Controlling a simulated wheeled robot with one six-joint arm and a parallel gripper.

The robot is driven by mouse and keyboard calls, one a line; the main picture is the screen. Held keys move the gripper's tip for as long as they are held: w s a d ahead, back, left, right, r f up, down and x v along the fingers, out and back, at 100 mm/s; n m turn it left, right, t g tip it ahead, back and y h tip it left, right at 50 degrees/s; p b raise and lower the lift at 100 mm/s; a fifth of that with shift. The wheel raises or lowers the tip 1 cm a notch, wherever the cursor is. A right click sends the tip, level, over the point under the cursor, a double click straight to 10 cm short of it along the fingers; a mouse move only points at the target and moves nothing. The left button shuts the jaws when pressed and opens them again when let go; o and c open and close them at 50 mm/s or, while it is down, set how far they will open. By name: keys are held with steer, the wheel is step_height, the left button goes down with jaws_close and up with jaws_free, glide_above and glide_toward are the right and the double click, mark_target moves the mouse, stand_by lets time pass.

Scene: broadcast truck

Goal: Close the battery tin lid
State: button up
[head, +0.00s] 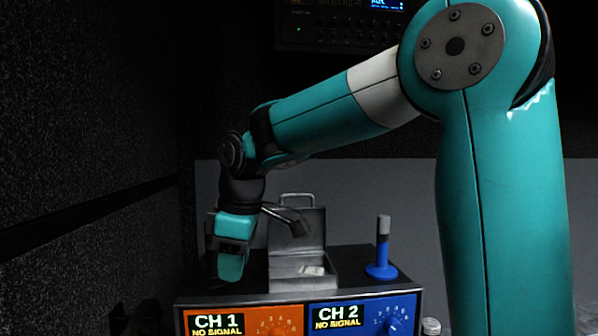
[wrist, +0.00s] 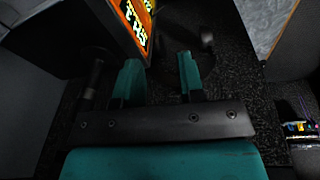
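The grey metal battery tin (head: 291,285) stands on top of the two-channel unit in the head view. Its lid (head: 298,227) is open and stands upright at the back, with a handle on its upper edge. A small whitish patch shows at the tin's front right. My gripper (head: 231,268) points down just left of the tin, apart from it as far as I can tell. In the wrist view, the gripper's two teal fingers (wrist: 160,78) are spread with an empty gap between them. The tin is not recognisable in the wrist view.
The unit has an orange CH 1 panel (head: 243,321) and a blue CH 2 panel (head: 364,316). A blue upright object with a grey top (head: 382,262) stands right of the tin. A dark wall (head: 90,130) is at left. Rack equipment (head: 335,30) hangs above.

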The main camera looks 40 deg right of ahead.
steer(key=w+d+r+h+p, duration=0.1)
steer(key=w+d+r+p, duration=0.15)
steer(key=d+r, duration=0.4)
steer(key=w+d+r+n+p, duration=0.1)
steer(key=w+d+r, duration=0.3)
steer(key=d, duration=0.6)
steer(key=w+d+r+h+p, duration=0.1)
steer(key=w+d+r+p, duration=0.15)
steer(key=d+r, duration=0.4)
steer(key=b+x, duration=0.1)
steer(key=x, duration=0.2)
steer(key=b+x, duration=0.2)
steer(key=x, duration=0.1)
steer(key=d+b+x, duration=0.1)
steer(key=b+x, duration=0.1)
steer(key=shift+s+d+f, duration=0.1)
steer(key=shift+f, duration=0.25)
jaws_close()
